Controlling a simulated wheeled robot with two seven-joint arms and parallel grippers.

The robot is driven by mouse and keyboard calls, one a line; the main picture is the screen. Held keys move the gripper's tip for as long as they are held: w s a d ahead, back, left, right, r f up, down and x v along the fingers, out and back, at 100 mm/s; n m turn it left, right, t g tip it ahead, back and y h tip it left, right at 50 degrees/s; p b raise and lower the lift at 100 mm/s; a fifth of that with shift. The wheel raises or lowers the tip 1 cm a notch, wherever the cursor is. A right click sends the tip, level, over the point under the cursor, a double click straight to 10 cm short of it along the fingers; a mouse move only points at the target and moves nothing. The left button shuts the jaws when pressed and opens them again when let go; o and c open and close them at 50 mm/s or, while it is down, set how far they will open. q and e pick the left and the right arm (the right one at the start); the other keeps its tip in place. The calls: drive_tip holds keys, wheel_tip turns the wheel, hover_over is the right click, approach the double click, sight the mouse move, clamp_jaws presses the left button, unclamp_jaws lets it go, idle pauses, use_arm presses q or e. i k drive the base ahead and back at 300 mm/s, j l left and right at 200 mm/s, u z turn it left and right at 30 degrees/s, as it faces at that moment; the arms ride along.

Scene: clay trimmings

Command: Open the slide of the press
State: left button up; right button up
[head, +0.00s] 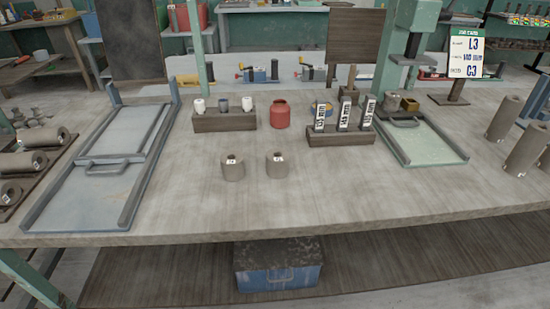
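A green press-like machine (414,20) with a dark column stands at the back right of the bench. Below it a pale green plate (430,140) lies in a dark-edged frame, with a dark handle (405,123) across its back part. Small brown and olive blocks (410,104) sit at the plate's back end. At the left, a grey-blue flat panel (85,198) lies between raised rails, with a bar handle (105,168) near its middle. I cannot tell for certain which of these is the press's slide. Neither of my grippers is in view.
Two clay cylinders (233,168) (277,165) stand mid-bench. Behind are a rack of cups (224,121), a red jar (280,114) and a block with labelled uprights (341,138). Clay rolls lie left (36,160); tall cylinders (525,149) stand right. The front middle is clear.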

sight(408, 108)
drive_tip(key=i+l+u, duration=0.1)
drive_tip(key=l, duration=0.6)
drive_tip(key=i+l+u, duration=0.1)
drive_tip(key=l, duration=0.6)
drive_tip(key=i+l+u, duration=0.1)
drive_tip(key=l, duration=0.6)
drive_tip(key=i+l+u, duration=0.1)
drive_tip(key=l, duration=0.6)
